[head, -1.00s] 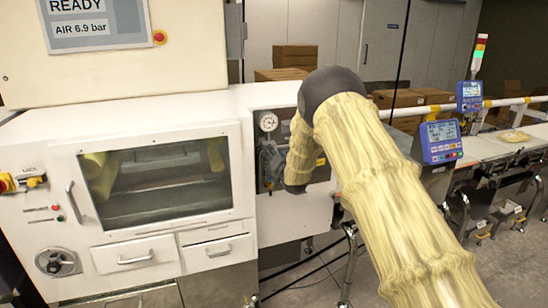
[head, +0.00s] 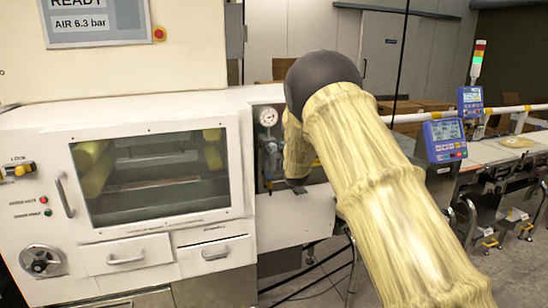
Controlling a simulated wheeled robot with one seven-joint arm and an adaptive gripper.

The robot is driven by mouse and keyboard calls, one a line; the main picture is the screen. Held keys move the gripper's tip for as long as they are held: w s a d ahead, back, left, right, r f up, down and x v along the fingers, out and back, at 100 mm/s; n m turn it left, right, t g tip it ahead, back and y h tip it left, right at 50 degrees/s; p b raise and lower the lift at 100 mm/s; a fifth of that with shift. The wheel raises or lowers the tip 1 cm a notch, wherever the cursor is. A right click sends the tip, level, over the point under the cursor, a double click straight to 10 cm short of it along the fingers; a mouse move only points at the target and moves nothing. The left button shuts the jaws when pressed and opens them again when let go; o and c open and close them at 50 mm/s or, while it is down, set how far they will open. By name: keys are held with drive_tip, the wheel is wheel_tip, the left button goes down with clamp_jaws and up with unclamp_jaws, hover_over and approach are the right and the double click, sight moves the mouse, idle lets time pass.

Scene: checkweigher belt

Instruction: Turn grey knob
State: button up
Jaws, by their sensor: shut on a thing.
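My arm reaches from the lower right to a recess in the white machine front. My gripper (head: 294,186) is a small dark shape at the arm's end, at the recess. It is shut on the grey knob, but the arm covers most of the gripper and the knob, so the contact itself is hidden. A round pressure gauge (head: 267,116) sits at the top of the recess, above blue-grey air fittings (head: 269,158). The display (head: 95,22) on the cabinet reads READY and AIR 6.3 bar.
A windowed door (head: 150,178) and two drawers are left of the recess. A grey handwheel (head: 41,261) is at lower left, below a yellow LOCK switch (head: 18,170). A blue weigher display (head: 444,140) and the conveyor (head: 492,160) stand to the right of my arm.

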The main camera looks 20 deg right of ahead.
drive_tip(key=shift+f+n, duration=0.2)
drive_tip(key=shift+n, duration=0.2)
